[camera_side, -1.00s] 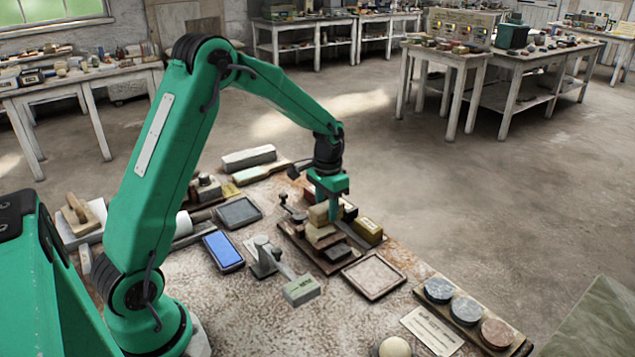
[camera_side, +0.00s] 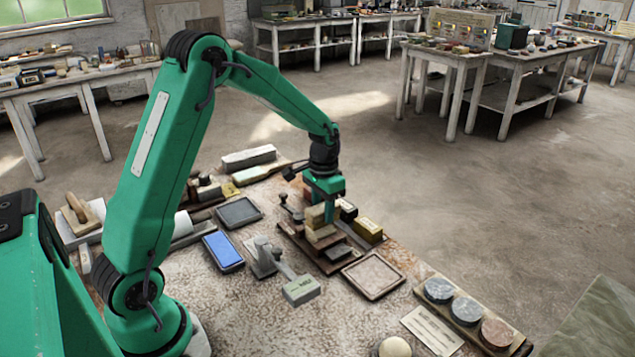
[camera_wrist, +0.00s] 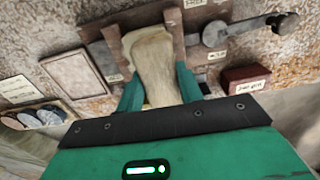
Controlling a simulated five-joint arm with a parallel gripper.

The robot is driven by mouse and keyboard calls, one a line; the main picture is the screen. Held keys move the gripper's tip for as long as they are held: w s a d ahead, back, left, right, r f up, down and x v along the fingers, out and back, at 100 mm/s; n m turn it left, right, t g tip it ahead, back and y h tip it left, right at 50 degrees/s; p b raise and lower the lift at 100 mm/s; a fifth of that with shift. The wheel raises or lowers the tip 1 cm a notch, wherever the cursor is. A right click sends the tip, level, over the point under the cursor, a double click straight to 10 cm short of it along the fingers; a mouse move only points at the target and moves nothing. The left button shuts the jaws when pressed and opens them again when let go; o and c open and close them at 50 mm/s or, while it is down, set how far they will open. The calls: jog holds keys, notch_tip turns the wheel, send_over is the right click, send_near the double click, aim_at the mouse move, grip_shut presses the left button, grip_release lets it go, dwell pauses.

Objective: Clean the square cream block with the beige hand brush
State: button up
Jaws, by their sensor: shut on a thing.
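My gripper (camera_side: 327,212) is shut on the beige hand brush (camera_wrist: 155,65). In the wrist view its pale body lies between my two green fingers, and its wider end points toward the top. In the side view the brush (camera_side: 314,215) is low over a dark wooden rack. Tan, cream-looking pieces show just under it, and I take one of these as the square cream block (camera_side: 322,240). The brush and my fingers partly hide it. I cannot tell whether the brush touches it.
A yellow box (camera_side: 369,230) stands close on the right. A framed tray (camera_side: 373,275) lies in front. A metal stand with a pale labelled block (camera_side: 301,290), a blue pad (camera_side: 223,251) and a rack of round discs (camera_side: 466,310) are nearby. Bare tabletop shows between them.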

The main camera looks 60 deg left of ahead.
jog(key=shift+s, duration=0.3)
jog(key=shift+s, duration=1.05)
jog(key=shift+w, duration=0.1)
jog(key=shift+w, duration=1.05)
jog(key=shift+w, duration=0.15)
jog(key=shift+w, duration=0.95)
jog(key=shift+s, duration=0.1)
jog(key=shift+s+r, duration=0.35)
jog(key=shift+s, duration=0.2)
jog(key=shift+s+r, duration=0.3)
jog(key=shift+s, duration=0.2)
jog(key=shift+f, duration=0.75)
